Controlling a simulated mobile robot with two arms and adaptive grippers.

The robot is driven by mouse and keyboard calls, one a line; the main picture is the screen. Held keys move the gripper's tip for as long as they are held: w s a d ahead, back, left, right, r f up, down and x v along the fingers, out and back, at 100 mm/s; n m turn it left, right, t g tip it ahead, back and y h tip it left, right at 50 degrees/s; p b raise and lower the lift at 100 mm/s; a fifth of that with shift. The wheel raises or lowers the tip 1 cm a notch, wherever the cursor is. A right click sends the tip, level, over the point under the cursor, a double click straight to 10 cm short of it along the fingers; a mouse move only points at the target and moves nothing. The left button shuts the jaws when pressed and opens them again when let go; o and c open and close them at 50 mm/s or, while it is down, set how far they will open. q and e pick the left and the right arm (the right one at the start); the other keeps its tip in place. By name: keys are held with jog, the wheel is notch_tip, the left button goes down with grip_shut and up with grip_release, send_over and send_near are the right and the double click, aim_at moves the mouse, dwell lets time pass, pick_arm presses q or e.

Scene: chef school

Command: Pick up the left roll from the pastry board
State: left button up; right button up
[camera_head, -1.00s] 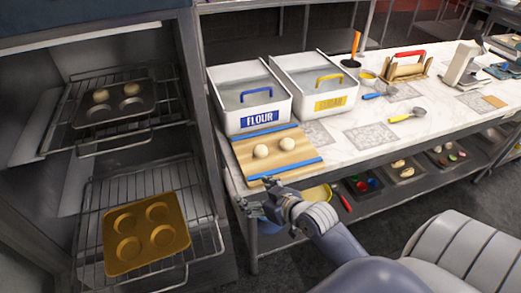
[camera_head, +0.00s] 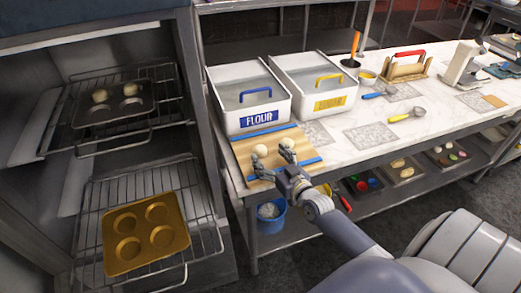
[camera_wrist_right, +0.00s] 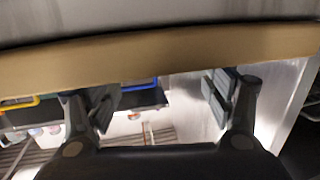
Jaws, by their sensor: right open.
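The pastry board (camera_head: 243,160) is wooden with blue strips along two edges and lies on the marble counter. The left roll (camera_head: 260,150), a pale round ball, sits on it. My left gripper is not in view.
A white flour bin (camera_head: 243,118) and another white bin (camera_head: 315,103) stand behind the board. An oven rack at left holds a golden muffin pan (camera_head: 128,262); a dark pan (camera_head: 110,111) above holds two rolls. A blue bucket (camera_head: 271,222) is on the lower shelf.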

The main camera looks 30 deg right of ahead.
aim_at(264, 151)
jog(key=shift+w+f, duration=0.15)
jog(key=shift+w, duration=1.4)
jog(key=shift+w+f, duration=0.15)
jog(key=shift+w, duration=1.35)
jog(key=c, duration=1.2)
